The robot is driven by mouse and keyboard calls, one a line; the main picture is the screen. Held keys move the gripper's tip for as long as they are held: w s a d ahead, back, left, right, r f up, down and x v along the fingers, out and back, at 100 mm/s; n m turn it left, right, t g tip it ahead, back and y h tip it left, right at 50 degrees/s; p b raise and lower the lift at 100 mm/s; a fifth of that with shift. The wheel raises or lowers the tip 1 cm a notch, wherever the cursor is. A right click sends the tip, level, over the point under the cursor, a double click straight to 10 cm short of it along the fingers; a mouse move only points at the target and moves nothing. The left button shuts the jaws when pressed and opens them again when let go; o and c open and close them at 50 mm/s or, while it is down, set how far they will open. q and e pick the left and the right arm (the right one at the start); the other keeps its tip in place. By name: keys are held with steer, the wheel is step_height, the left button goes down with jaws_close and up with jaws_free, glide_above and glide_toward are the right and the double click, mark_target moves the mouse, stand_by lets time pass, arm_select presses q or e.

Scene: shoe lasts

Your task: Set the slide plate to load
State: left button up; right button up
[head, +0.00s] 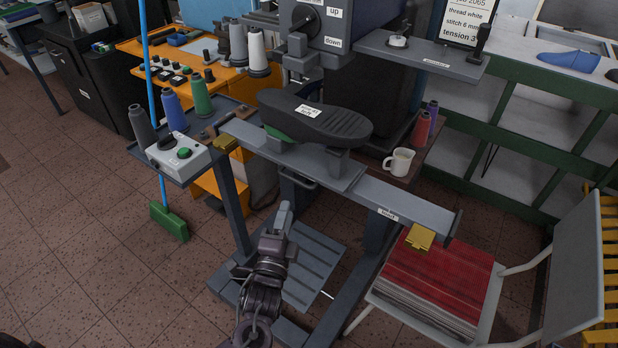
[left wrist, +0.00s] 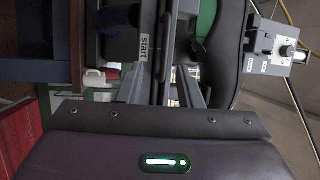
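The slide plate (head: 340,180) is a short grey plate around the middle of a long grey rail (head: 410,203). A dark shoe sole or last (head: 325,127) with a white label stands on it, with green under its left end. A small bar handle (head: 298,183) hangs at the plate's front edge. My left gripper (head: 284,212) points up toward the handle from below and in front, and looks apart from it. In the left wrist view its two grey fingers (left wrist: 184,88) have a narrow gap between them, with nothing clearly held. My right gripper is not in view.
Yellow blocks (head: 420,237) mark the rail's ends. A control box (head: 178,157) with a green button is at left; thread cones stand behind it. A white mug (head: 399,162) is behind the rail. A chair (head: 430,285) with red cloth is at right. Open floor lies left.

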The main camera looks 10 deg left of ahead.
arm_select(q)
steer(key=p, duration=0.1)
glide_toward(310, 165)
steer(key=w+a, duration=0.3)
steer(key=shift+w+f, duration=0.3)
steer(key=shift+f, duration=0.1)
jaws_close()
